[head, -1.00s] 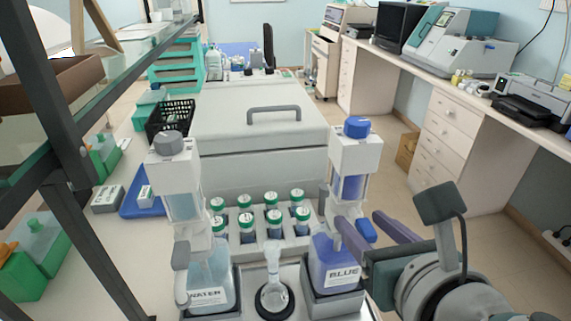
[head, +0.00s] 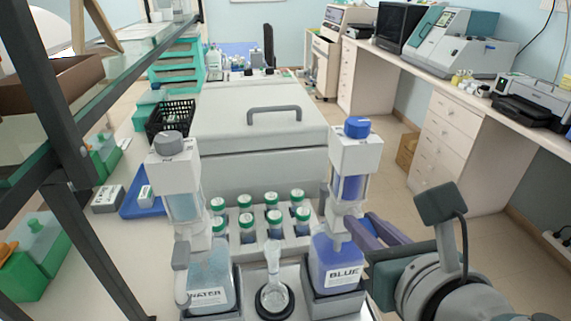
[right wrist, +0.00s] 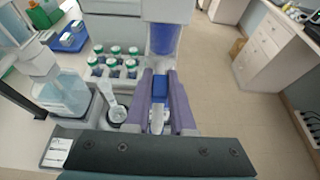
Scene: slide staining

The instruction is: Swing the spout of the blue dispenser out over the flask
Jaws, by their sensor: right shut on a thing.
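The blue dispenser (head: 337,262) has a bottle labelled BLUE, a white pump head and a blue top cap. It stands upright to the right of the flask (head: 273,290). The clear flask stands on a round dark base between the two dispensers; it also shows in the right wrist view (right wrist: 115,108). In the right wrist view the blue-tipped spout (right wrist: 160,85) lies between the purple fingers of my right gripper (right wrist: 161,92), which is shut on it. In the head view my right gripper (head: 362,226) hides the spout, to the right of the pump head. My left gripper is not in view.
The water dispenser (head: 207,277) stands left of the flask. A rack (head: 262,241) of green-capped bottles is behind the flask, and a large white machine (head: 258,155) with a handle stands farther back.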

